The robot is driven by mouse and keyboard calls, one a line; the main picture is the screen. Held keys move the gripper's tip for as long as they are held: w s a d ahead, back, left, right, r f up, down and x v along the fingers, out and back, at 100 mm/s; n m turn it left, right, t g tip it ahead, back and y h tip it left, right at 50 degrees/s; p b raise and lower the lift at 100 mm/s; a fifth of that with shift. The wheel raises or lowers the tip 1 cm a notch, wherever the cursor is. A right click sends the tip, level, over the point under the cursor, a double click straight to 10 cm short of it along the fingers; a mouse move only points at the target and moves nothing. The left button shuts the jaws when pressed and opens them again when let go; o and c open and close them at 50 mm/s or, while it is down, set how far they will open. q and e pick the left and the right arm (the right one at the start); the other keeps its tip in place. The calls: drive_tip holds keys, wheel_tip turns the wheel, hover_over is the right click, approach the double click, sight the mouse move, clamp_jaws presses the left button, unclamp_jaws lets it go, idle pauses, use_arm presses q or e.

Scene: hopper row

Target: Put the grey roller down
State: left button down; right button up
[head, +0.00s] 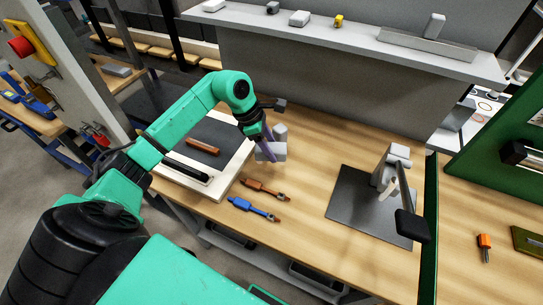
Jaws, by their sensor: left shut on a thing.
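My left arm comes in from the left, and my left gripper (268,143) points down over the wooden workbench (310,170). It is shut on the grey roller (272,153), whose light grey body shows around the fingertips. The gripper and a purple part partly hide the roller. I cannot tell whether the roller touches the bench top. My right gripper is not in view.
A white-framed tray with a dark mat (236,172) lies left of the gripper, holding a brown piece (203,146). Two strap-like tools, brown (263,188) and blue (251,208), lie nearer. A grey stand (390,165) with a black-ended lever rises from a dark plate (345,203).

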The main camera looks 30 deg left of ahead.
use_arm(q)
drive_tip(key=f, duration=0.2)
drive_tip(key=shift+w+f, duration=0.25)
drive_tip(key=shift+f, duration=0.1)
drive_tip(key=f, duration=0.1)
drive_tip(key=f+p, duration=0.1)
drive_tip(key=f, duration=0.1)
drive_tip(key=shift+s, duration=0.25)
drive_tip(key=shift+f, duration=0.15)
drive_tip(key=shift+w+f, duration=0.1)
drive_tip(key=shift+f, duration=0.15)
drive_tip(key=shift+c, duration=1.1)
unclamp_jaws()
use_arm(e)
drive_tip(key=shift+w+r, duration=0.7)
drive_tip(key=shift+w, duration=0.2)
